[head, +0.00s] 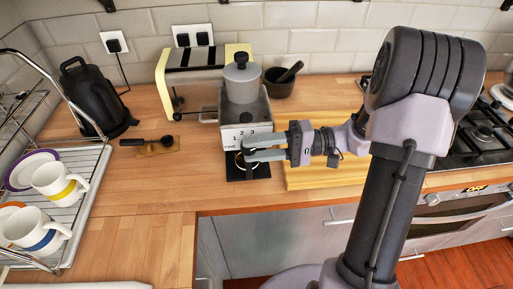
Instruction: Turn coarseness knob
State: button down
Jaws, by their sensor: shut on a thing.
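A grey coffee grinder (231,117) with a lidded hopper (242,85) stands on the wooden counter, on a black base (238,172). Its light front panel carries small number markings. My gripper (247,149) reaches in from the right, level, with its fingers at the lower part of this panel. The fingers are shut on the coarseness knob, which they mostly hide. The knob's setting cannot be read.
A cream toaster (203,65) stands behind the grinder, and a dark mortar with pestle (279,88) behind right. A wooden board (310,178) lies under my gripper. A black kettle (90,100) and a dish rack with mugs (80,215) are left. The front-left counter is clear.

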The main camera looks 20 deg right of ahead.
jog(key=c, duration=1)
grip_release()
jog(key=f+p+v, duration=0.1)
jog(key=p+v, duration=0.4)
jog(key=v, duration=1.2)
jog(key=shift+d+r, duration=0.15)
jog(key=shift+r, duration=0.3)
